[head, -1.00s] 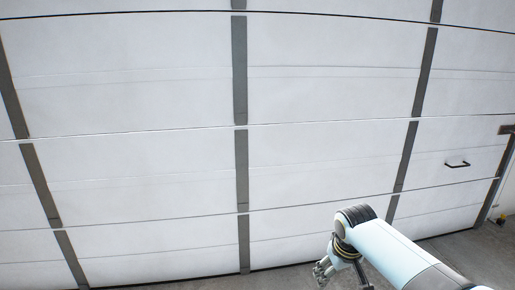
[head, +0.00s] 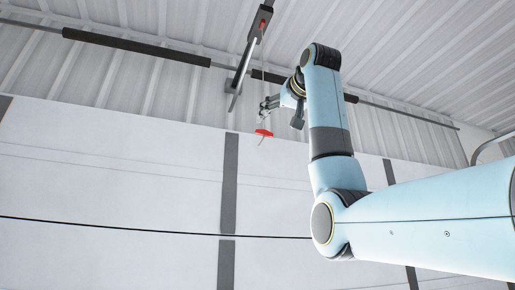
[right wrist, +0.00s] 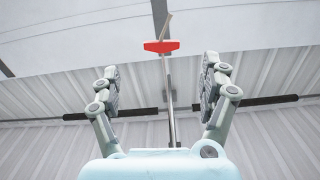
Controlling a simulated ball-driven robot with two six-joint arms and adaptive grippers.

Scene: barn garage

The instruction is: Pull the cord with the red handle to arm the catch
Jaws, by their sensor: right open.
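The red handle (head: 263,133) hangs on a thin cord (head: 263,65) below the ceiling rail in the head view. In the right wrist view the red handle (right wrist: 161,46) lies between the two finger lines, just past the fingertips. My right gripper (head: 267,108) is raised close to the handle, slightly above it in the head view. In the right wrist view its fingers (right wrist: 160,68) are spread wide with nothing between them touching. The catch (head: 262,24) with a red part sits on the rail above. My left gripper is in no view.
A dark ceiling rail (head: 238,83) runs above the cord. A long shaft with dark spring sections (head: 135,46) crosses the wall over the white garage door (head: 110,180). The space around the handle looks free.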

